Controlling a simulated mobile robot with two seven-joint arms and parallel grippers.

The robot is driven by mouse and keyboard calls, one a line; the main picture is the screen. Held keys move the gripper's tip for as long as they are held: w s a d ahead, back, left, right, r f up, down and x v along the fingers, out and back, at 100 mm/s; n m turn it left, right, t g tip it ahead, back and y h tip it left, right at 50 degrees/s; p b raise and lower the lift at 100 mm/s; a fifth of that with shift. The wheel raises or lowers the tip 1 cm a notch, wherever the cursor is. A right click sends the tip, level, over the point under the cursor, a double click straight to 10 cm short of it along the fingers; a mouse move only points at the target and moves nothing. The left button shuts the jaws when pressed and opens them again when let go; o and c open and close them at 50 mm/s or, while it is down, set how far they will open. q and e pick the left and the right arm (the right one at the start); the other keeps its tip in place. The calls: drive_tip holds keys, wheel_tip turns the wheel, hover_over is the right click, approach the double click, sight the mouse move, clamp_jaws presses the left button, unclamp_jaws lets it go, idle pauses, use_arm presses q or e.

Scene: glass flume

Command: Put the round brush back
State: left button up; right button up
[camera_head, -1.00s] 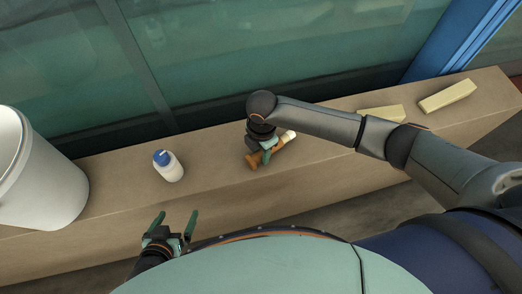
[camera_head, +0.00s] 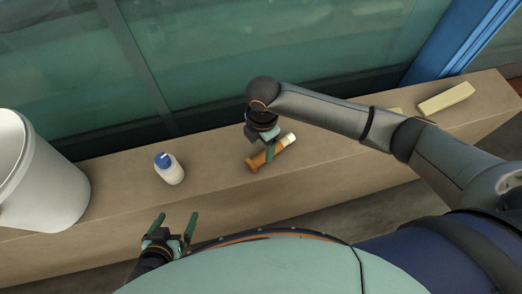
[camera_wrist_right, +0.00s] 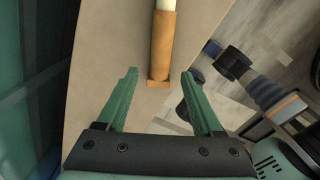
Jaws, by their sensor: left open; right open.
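The round brush (camera_head: 285,143), brown with a pale white end, lies on its side on the tan ledge (camera_head: 215,190). In the right wrist view the brush (camera_wrist_right: 163,45) lies ahead of the fingers, its brown end closest to them. My right gripper (camera_head: 260,147) is open and empty at the brown end of the brush; from the head it overlaps part of it. My left gripper (camera_head: 173,227) is open and empty in front of the ledge, at lower left.
A white bottle with a blue cap (camera_head: 169,168) stands on the ledge left of the brush. A white bucket (camera_head: 45,185) is at far left. A pale yellow block (camera_head: 446,98) lies at right; another is partly behind my right arm. Glass (camera_head: 220,60) runs behind.

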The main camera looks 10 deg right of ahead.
sight(262, 156)
wheel_tip(262, 156, up, 7)
drive_tip(key=shift+f, duration=0.2)
